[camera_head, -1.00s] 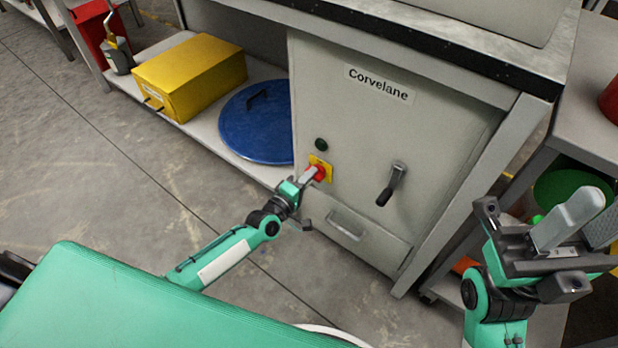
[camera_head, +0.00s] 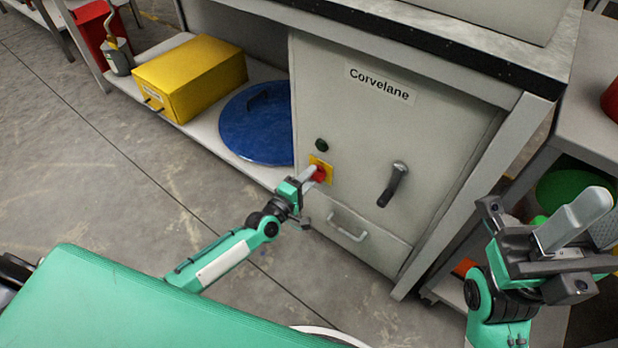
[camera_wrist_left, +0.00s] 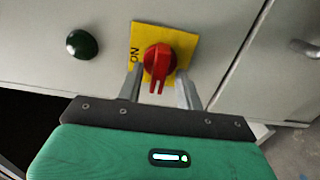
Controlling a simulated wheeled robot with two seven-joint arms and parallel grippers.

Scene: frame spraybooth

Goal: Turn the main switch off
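The main switch (camera_head: 319,173) is a red rotary knob on a yellow plate, low on the front of the grey Corvelane cabinet (camera_head: 350,130). In the left wrist view the red knob (camera_wrist_left: 159,62) has its grip pointing toward the bottom of the picture. The word ON is printed on the plate's left side. My left gripper (camera_head: 308,176) is at the switch. In the left wrist view its two fingers (camera_wrist_left: 160,82) stand on either side of the knob, with a narrow gap on each side. My right gripper (camera_head: 588,222) is raised at the right, away from the cabinet; its finger gap is unclear.
A dark green round button (camera_head: 321,145) sits beside the switch plate. A black lever handle (camera_head: 393,184) and a drawer pull (camera_head: 347,226) are to the right and below. A blue round lid (camera_head: 255,135) and a yellow box (camera_head: 190,75) lie on the low shelf. The floor at left is clear.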

